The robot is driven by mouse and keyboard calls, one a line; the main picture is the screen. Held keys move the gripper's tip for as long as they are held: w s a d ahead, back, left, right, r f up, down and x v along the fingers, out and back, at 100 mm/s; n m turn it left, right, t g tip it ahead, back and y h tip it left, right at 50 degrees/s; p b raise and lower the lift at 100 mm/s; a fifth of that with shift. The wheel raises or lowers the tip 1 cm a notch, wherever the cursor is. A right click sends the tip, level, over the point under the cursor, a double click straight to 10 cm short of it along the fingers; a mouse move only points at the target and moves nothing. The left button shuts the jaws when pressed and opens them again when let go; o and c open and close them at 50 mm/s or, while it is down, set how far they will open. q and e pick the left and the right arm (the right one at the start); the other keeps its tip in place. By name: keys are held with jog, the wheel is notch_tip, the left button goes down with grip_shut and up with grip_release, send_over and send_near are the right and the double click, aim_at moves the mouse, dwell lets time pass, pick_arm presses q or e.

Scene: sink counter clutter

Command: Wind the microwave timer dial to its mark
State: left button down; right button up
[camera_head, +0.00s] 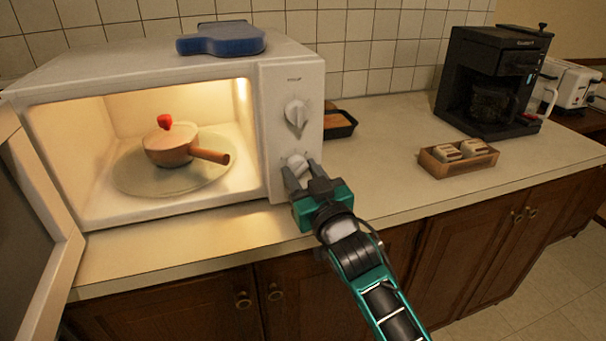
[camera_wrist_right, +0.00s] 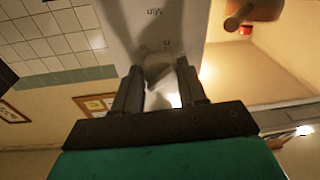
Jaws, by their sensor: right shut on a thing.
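The white microwave (camera_head: 292,77) stands on the counter with its door open on the left. Its panel has an upper dial (camera_head: 296,115) and a lower dial (camera_head: 298,163). My right gripper (camera_head: 301,178) is shut on the lower dial, one finger on each side. In the right wrist view, the dial (camera_wrist_right: 158,70) shows between the fingertips of the gripper (camera_wrist_right: 160,88), with "Min" lettering near it. The fingers partly hide the dial and any mark around it. My left gripper is in neither view.
A lidded pan (camera_head: 170,150) sits on the glass plate inside the lit microwave. A blue item (camera_head: 222,40) lies on top. A dark tray (camera_head: 340,124), a wooden box (camera_head: 458,158) and a coffee maker (camera_head: 492,85) stand to the right. The counter between is clear.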

jog(key=o, duration=1)
jog(key=shift+o, duration=0.2)
jog(key=v, duration=1.3)
jog(key=shift+f, duration=0.1)
